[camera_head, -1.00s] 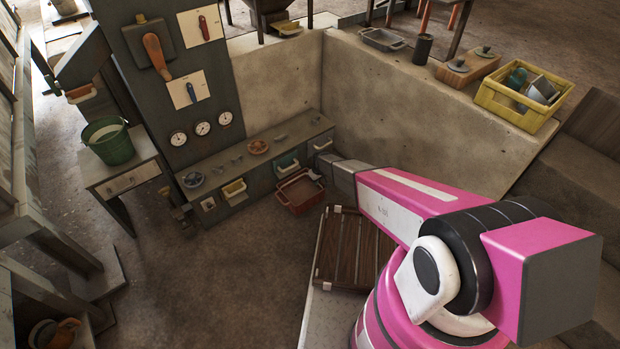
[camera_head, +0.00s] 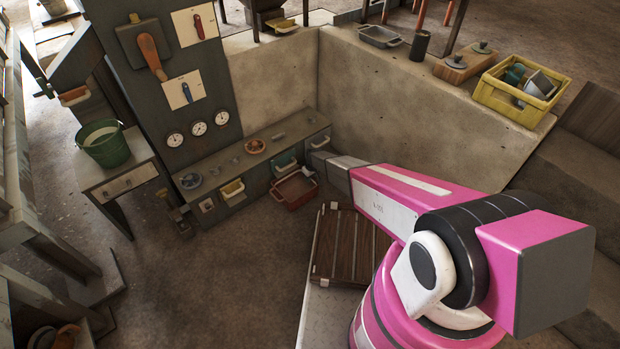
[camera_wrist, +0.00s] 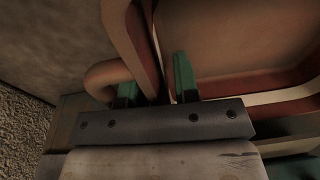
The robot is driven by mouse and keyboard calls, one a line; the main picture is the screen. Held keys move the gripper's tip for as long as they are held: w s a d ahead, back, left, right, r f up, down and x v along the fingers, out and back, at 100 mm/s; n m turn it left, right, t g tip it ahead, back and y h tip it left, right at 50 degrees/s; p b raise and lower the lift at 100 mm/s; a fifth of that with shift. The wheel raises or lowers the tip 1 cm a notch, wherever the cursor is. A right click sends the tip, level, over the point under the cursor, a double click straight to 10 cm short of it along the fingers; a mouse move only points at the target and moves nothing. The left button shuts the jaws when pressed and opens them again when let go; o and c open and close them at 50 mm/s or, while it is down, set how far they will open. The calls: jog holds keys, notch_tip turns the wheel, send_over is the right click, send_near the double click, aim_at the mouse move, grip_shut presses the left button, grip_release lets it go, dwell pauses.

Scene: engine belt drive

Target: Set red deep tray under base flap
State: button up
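The red deep tray (camera_head: 293,191) sits low in front of the grey panel's base, at its right end. Whether it touches the floor is unclear. In the wrist view its reddish wall (camera_wrist: 143,45) and a rounded handle loop (camera_wrist: 103,72) fill the upper part. My gripper (camera_wrist: 156,82) is at the tray's rim. Its two green fingers are apart, one on each side of the wall, with a dark gap beside the right finger. A firm hold does not show. In the head view my grey forearm hides the fingers. I cannot tell which part is the base flap.
The grey base unit (camera_head: 262,178) holds a yellow bin (camera_head: 232,188) and a teal bin (camera_head: 286,162) beside the tray. A concrete wall (camera_head: 400,115) stands behind my arm. A slatted brown board (camera_head: 343,245) lies close in front.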

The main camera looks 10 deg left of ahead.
jog(key=shift+r, duration=0.1)
notch_tip(320, 180, up, 12)
jog(key=d, duration=0.1)
jog(key=s+d+r+m, duration=0.2)
jog(key=s+d+r, duration=0.3)
jog(key=d+r, duration=0.55)
jog(key=s+d+r+m, duration=0.3)
jog(key=s+d+r, duration=0.2)
jog(key=d+r, duration=0.5)
jog(key=s+d+r+m+h, duration=0.1)
jog(key=s+d+r+m, duration=0.3)
jog(key=s+d+r, duration=0.9)
notch_tip(320, 180, up, 4)
jog(key=shift+s+d+f+m+g, duration=0.1)
jog(key=shift+s+d+m+g, duration=0.25)
jog(key=shift+s, duration=0.75)
